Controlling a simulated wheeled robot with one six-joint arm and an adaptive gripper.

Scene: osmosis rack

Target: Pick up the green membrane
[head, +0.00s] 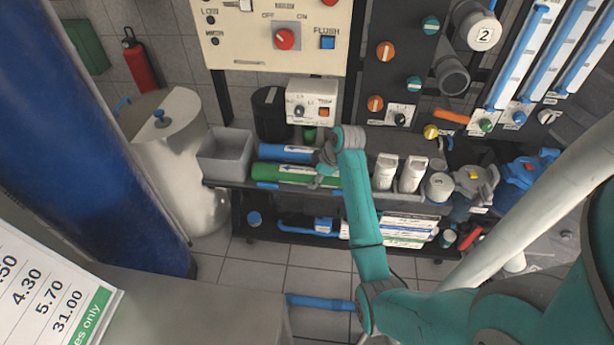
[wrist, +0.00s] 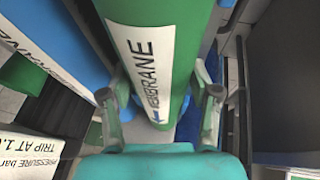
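The green membrane (head: 296,173) is a long green tube with a white label, lying on the dark shelf of the rack in the head view. In the wrist view the green membrane (wrist: 182,40) runs down between my two fingers, with its "MEMBRANE" label upward. My gripper (head: 326,168) is over its right part. In the wrist view my gripper (wrist: 160,98) is open, with one finger on each side of the tube. Narrow gaps seem to show beside the tube; contact is hard to tell. The fingers hide part of the tube in the head view.
A blue membrane (head: 286,153) lies right behind the green one. A grey bin (head: 226,156) stands to the left, and white filter housings (head: 385,171) to the right. A control box (head: 312,100) is behind. Labelled boxes (head: 408,225) sit on the lower shelf.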

